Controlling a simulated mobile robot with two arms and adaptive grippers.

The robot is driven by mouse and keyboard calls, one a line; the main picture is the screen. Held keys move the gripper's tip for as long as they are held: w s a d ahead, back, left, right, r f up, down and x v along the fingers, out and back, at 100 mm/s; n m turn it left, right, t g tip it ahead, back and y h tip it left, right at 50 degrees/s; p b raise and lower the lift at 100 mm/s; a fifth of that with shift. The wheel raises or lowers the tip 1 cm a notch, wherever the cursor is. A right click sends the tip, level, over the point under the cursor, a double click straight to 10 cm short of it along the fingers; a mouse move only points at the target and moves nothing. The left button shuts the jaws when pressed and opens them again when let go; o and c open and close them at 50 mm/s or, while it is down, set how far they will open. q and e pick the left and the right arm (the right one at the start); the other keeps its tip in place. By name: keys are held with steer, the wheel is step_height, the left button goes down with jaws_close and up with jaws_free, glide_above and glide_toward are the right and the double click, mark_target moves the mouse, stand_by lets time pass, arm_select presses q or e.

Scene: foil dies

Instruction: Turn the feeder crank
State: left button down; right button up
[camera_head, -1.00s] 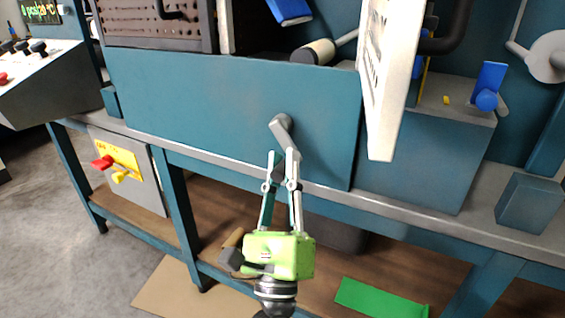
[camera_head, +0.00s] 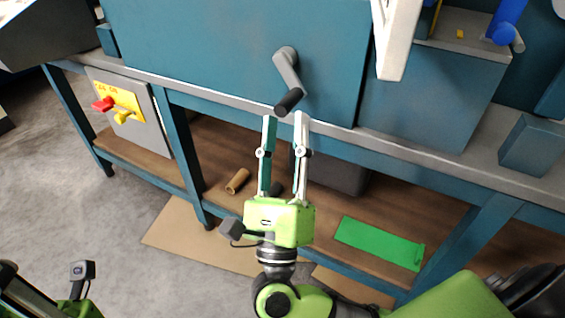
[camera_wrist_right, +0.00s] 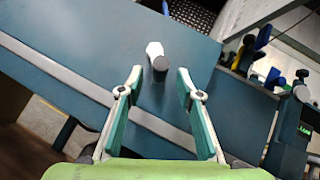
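The feeder crank (camera_head: 289,75) is a grey arm with a dark handle on the front of a teal machine housing. Its arm slants down and its dark handle (camera_head: 289,101) is at the lower end. My right gripper (camera_head: 285,116) is open and empty, its fingertips just below the handle in the head view. In the right wrist view the handle (camera_wrist_right: 160,64) shows ahead, between and beyond the open fingertips (camera_wrist_right: 160,72), seemingly apart from them. My left gripper is cut off at the lower left corner of the head view, and its fingers cannot be made out.
The teal housing (camera_head: 220,45) stands on a grey bench edge (camera_head: 225,98). A grey box with red and yellow knobs (camera_head: 122,103) hangs at left. A white panel (camera_head: 394,45) juts out right of the crank. A green sheet (camera_head: 380,243) and a brown roll (camera_head: 237,181) lie below.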

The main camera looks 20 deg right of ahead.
steer(key=v, duration=0.7)
steer(key=shift+s+f, duration=0.1)
steer(key=shift+s, duration=0.05)
steer(key=shift+c, duration=0.5)
